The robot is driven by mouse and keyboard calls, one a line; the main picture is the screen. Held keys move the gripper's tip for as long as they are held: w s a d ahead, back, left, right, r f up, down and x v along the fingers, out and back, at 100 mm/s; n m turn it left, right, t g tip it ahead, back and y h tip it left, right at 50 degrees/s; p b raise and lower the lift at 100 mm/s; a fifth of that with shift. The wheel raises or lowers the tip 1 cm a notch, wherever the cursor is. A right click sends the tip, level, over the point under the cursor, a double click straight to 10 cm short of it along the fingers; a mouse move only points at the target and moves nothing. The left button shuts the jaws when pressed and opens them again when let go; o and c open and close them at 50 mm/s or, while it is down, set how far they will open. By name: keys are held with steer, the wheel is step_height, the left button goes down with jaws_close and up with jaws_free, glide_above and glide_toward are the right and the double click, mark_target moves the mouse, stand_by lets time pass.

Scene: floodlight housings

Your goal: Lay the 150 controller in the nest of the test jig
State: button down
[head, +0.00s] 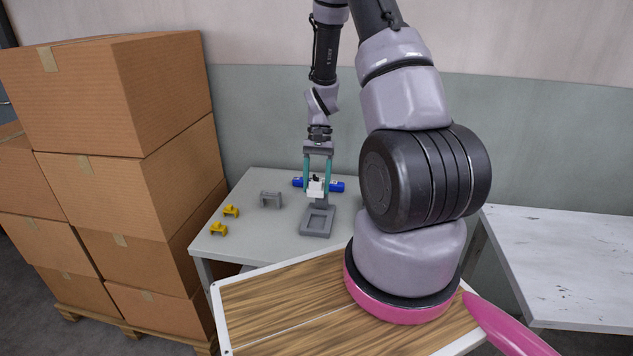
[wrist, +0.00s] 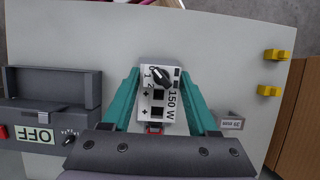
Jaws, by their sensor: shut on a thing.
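The 150 controller (wrist: 158,110) is a white block marked "150 W", with a black knob and dark square openings on its face. My gripper (wrist: 158,92) is shut on it, one teal finger at each side. In the head view my gripper (head: 317,188) holds the white controller (head: 315,189) above the table, in front of the jig's rear part. The grey test jig (head: 317,232) has a framed, empty nest at its front. In the wrist view the jig (wrist: 52,75) lies left of the controller, with an "OFF" label and a small knob on its panel.
A blue cylinder (head: 337,187) lies behind the gripper. A grey bracket (head: 270,200) and two yellow pieces (head: 231,211) (head: 219,229) stand left of the jig. Stacked cartons (head: 120,180) rise left of the table; a white bench (head: 570,260) stands at the right.

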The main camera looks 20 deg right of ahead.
steer(key=shift+f, duration=4.6)
steer(key=shift+f, duration=1)
steer(key=shift+c, duration=0.5)
jaws_free()
